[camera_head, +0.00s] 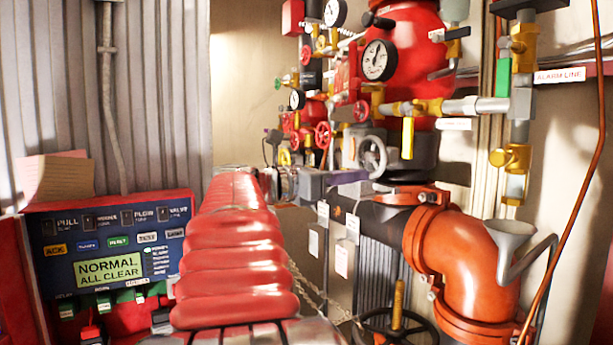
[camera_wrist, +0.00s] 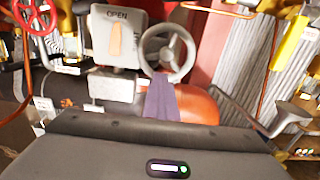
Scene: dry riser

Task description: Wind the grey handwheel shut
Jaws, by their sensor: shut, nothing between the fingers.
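The grey handwheel (camera_head: 381,150) is a small spoked wheel on a grey housing, in the middle of the red and brass pipework. In the wrist view the handwheel (camera_wrist: 188,48) shows at the top centre, with its rim, spokes and hub in sight. My gripper (camera_head: 357,177) is at the end of my red-sleeved arm, just below and left of the wheel. In the wrist view the purple fingers of my gripper (camera_wrist: 160,80) are together and empty. Their tips overlap the lower rim in the picture; I cannot tell whether they touch it.
A plate marked OPEN (camera_wrist: 102,48) with an orange pointer sits left of the wheel. A red handwheel (camera_head: 322,135) is to the left. A large orange pipe elbow (camera_head: 455,260) and a black handwheel (camera_head: 425,326) are below right. A control panel (camera_head: 60,255) reads NORMAL ALL CLEAR.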

